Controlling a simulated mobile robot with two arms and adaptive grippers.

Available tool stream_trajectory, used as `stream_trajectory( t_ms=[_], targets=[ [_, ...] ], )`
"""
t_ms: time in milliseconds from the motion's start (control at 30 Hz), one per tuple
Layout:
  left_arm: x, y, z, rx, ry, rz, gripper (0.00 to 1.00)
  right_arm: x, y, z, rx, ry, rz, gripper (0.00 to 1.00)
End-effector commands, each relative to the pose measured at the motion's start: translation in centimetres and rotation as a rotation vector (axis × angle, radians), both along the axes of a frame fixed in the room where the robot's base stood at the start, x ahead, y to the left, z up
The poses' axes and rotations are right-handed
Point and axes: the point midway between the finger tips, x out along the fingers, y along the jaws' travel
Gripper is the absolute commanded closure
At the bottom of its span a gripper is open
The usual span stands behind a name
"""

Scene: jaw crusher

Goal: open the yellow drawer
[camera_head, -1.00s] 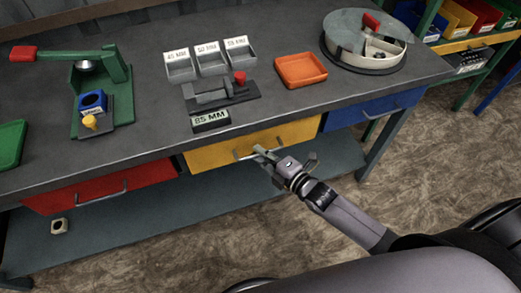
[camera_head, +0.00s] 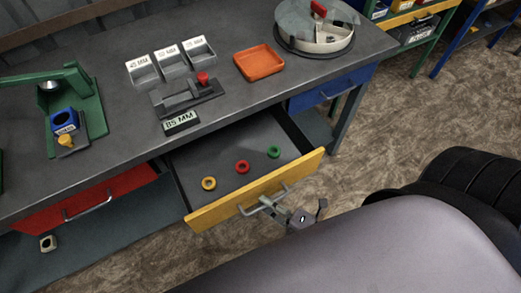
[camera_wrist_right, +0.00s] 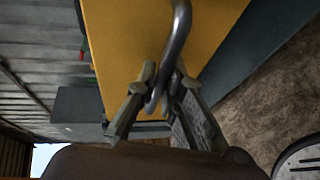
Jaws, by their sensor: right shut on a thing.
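The yellow drawer (camera_head: 230,206) is pulled well out from under the workbench. Inside it lie a yellow ring (camera_head: 209,184), a red ring (camera_head: 242,167) and a green ring (camera_head: 274,152). My right gripper (camera_head: 270,203) is at the middle of the drawer front, shut on the metal handle (camera_head: 245,211). In the right wrist view the gripper's fingers (camera_wrist_right: 157,97) sit on both sides of the curved handle (camera_wrist_right: 180,30), with the yellow front (camera_wrist_right: 125,40) behind. My left gripper is not in view.
A red drawer (camera_head: 95,198) is at the left and a blue drawer (camera_head: 325,90) at the right, both shut. On the workbench (camera_head: 110,150) stand a green press, label trays, an orange tray (camera_head: 259,63) and a round container. Open floor (camera_head: 410,120) lies to the right.

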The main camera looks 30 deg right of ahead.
Motion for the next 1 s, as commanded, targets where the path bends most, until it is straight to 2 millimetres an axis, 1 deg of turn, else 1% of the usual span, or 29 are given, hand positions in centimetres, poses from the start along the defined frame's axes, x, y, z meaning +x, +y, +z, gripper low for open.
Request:
stream_trajectory(
  t_ms=[33,200,667,700,1000],
  targets=[
    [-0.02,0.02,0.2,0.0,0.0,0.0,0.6,-0.44,0.0,0.04,0.003,0.003,-0.002,1.0],
    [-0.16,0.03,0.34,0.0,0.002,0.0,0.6,-1.1,-0.01,0.05,0.003,0.0,-0.002,1.0],
    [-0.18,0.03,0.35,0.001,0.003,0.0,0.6,-1.31,-0.04,0.01,0.002,0.0,0.0,1.0],
    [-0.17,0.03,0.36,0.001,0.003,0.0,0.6,-1.3,-0.03,0.0,0.002,0.0,0.0,0.89],
    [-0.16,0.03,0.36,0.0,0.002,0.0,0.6,-1.28,-0.04,0.01,0.001,0.0,0.0,0.7]
  ],
)
